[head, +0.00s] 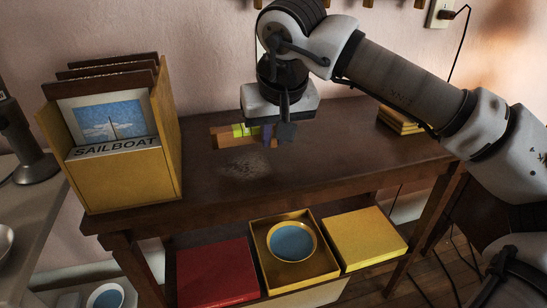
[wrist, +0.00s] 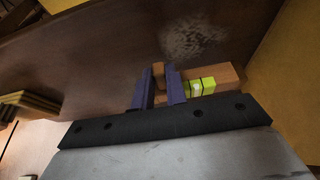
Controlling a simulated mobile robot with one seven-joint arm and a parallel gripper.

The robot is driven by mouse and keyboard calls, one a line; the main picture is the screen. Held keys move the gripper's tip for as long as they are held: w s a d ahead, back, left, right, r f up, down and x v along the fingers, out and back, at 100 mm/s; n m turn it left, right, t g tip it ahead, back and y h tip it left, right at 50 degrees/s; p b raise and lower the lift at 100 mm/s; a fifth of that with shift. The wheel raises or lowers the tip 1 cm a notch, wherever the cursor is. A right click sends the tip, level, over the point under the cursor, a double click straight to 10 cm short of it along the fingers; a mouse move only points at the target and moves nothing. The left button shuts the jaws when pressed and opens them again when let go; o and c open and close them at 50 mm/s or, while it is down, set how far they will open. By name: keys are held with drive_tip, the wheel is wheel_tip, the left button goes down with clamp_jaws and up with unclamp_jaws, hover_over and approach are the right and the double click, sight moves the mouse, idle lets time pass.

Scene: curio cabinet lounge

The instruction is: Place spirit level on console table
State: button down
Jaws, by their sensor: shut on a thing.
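The spirit level (head: 225,138) is a short brown wooden bar with a bright green vial section. It is over the left-middle of the dark wooden console table (head: 330,160). My gripper (head: 269,137) points down and is shut on the spirit level near its right part in the head view. In the wrist view, the blue fingers of my gripper (wrist: 159,92) stand on either side of the bar, and the spirit level (wrist: 229,75) extends to the right with its green vial showing. I cannot tell whether its underside touches the tabletop. The housing hides part of the bar.
A yellow holder (head: 168,178) with framed pictures, one marked SAILBOAT, stands on the table's left end. Stacked yellow-brown slabs (head: 398,121) lie at the back right. The tabletop's front and middle are clear. A red box (head: 216,273) and a yellow box (head: 365,238) are below.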

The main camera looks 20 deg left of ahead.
drive_tip(key=shift+f+b, duration=0.55)
drive_tip(key=shift+f, duration=1.55)
drive_tip(key=shift+f, duration=0.15)
drive_tip(key=c, duration=1.4)
unclamp_jaws()
drive_tip(key=p+v, duration=0.3)
drive_tip(key=v, duration=0.9)
drive_tip(key=shift+a, duration=0.1)
